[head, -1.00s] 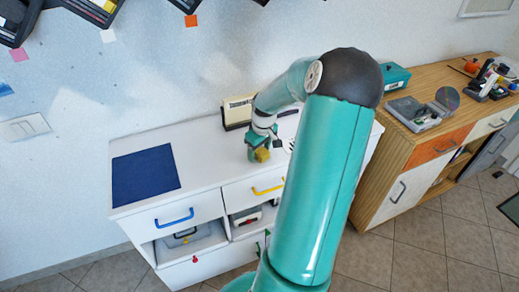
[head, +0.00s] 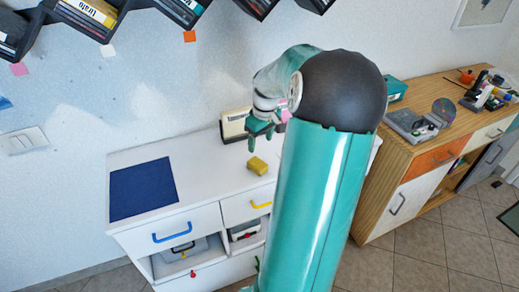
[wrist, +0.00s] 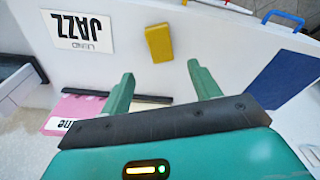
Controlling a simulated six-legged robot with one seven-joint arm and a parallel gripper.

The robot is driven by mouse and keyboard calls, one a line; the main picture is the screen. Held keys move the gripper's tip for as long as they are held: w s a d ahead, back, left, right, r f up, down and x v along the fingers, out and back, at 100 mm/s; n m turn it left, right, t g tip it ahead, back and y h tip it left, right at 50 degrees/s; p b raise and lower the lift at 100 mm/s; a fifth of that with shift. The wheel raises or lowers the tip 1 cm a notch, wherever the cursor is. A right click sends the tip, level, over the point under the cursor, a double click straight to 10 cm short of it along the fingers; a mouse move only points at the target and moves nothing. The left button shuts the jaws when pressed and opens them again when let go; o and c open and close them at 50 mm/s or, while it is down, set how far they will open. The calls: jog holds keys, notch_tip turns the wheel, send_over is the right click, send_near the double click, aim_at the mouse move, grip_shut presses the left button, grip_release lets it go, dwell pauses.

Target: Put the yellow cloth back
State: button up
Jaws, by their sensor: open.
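The yellow cloth (head: 258,165), a small folded block, lies on the white cabinet top (head: 215,185) near its front edge, above the yellow-handled drawer (head: 243,207). My gripper (head: 259,136) is above and behind it, apart from it. In the wrist view the cloth (wrist: 159,42) lies beyond the fingertips, and my gripper (wrist: 158,82) is open with nothing between its green fingers. My upper arm hides the right part of the cabinet top in the head view.
A dark blue mat (head: 143,188) lies on the left of the top. A cream box (head: 235,125) stands at the back. The wrist view shows a JAZZ card (wrist: 78,31) and a pink card (wrist: 75,110). A wooden cabinet (head: 395,165) stands to the right.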

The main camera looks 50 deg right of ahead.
jog(key=w+a+r+n+h, duration=0.15)
jog(key=a+r, duration=0.25)
jog(key=a, duration=0.6)
jog(key=w+a+r+m+h, duration=0.1)
jog(key=w+a+r, duration=0.25)
jog(key=a, duration=0.75)
jog(key=s+a+r+t+y, duration=0.1)
jog(key=s+a, duration=0.2)
jog(key=a, duration=0.3)
jog(key=s+a+r+t, duration=0.1)
jog(key=s+a+r, duration=0.1)
jog(key=s+a, duration=0.2)
jog(key=s+a+r+n+t+y, duration=0.1)
jog(key=s+a, duration=0.3)
jog(key=a, duration=0.6)
jog(key=shift+r+t+y, duration=0.25)
jog(key=shift+t+y, duration=0.1)
jog(key=shift+t, duration=0.25)
jog(key=shift+a, duration=0.1)
jog(key=c, duration=0.5)
jog(key=shift+c, duration=0.3)
